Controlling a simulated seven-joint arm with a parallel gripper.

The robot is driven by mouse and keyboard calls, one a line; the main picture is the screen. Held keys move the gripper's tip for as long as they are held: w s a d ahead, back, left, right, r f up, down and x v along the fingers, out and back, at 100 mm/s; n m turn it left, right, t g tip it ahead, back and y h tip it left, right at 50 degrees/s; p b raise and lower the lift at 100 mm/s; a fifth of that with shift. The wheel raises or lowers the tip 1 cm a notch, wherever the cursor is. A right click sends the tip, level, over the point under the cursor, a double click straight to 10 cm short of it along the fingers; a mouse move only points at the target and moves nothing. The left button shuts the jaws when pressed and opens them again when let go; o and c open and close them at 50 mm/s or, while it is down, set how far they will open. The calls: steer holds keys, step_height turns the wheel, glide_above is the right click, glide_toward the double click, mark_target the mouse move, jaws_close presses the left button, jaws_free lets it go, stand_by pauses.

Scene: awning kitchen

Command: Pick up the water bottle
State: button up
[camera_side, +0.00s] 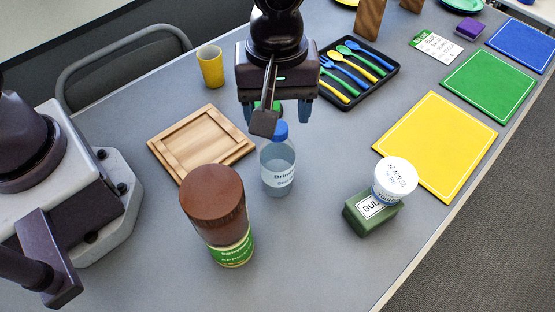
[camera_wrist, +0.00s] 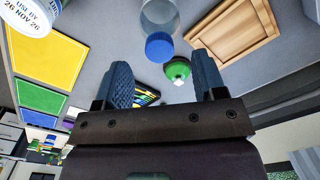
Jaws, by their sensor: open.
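The water bottle (camera_side: 278,172) is clear with a blue cap and a printed label. It stands upright on the grey table in the middle of the side view. In the wrist view its clear body (camera_wrist: 160,14) and blue cap show at the top. My gripper (camera_side: 276,114) is open and empty, with its blue fingers apart. It is above and slightly behind the bottle's cap, and part of my wrist covers the cap's left side. In the wrist view the cap lies just beyond the gap between the fingertips (camera_wrist: 161,62); no contact is visible.
A brown-lidded jar (camera_side: 215,205) stands front left of the bottle, and a wooden tray (camera_side: 200,145) lies left. A green-topped item (camera_wrist: 177,69) stands close behind. A cutlery tray (camera_side: 388,72) lies behind.

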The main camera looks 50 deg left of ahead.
mark_target(277, 129)
step_height(277, 129, down, 5)
steer(key=shift+w+r, duration=0.1)
jaws_close()
stand_by(0.3)
steer(key=shift+r, duration=0.15)
